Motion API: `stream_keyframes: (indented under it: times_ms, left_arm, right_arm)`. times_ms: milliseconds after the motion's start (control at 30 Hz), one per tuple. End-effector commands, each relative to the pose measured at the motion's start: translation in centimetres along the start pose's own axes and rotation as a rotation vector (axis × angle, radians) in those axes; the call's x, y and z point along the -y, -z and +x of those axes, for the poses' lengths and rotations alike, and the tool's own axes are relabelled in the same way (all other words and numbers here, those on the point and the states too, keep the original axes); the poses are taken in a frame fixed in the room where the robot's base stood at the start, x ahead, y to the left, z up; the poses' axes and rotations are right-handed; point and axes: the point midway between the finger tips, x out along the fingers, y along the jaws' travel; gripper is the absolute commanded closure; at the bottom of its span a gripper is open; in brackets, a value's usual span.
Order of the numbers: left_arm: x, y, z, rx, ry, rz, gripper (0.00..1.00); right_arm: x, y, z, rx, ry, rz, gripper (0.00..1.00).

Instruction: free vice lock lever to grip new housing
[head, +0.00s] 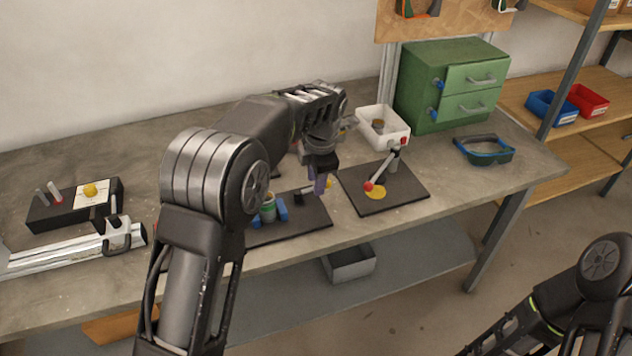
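The vice has blue jaws (282,209) on a dark plate (300,225) near the front of the bench. A grey-green cylindrical housing (267,208) stands between the jaws. To its right, a short lever (312,190) with a yellow tip runs up from a black block on the same plate. My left gripper (319,185) points down just over this lever, its fingers beside the yellow tip. Contact and finger gap are too small to tell. My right arm shows at the lower right, but its gripper is out of view.
Behind are a white bin (398,137) and green drawers (425,110). A black block (45,214) sits left.

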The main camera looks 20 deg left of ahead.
Motion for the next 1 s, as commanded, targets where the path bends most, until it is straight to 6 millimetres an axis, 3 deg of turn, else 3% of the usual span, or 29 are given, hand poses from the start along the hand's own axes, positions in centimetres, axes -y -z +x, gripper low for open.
stream_keyframes:
  times_ms: [400,1000]
  left_arm:
    - [0.0,0.0,-6.1,0.001,-0.001,0.000,0.68]
    - [0.0,0.0,-6.6,0.000,0.000,0.000,0.68]
  right_arm:
    - [-0.2,0.0,0.4,0.000,0.000,0.000,0.68]
    - [-0.1,0.0,0.4,0.000,0.000,0.000,0.68]
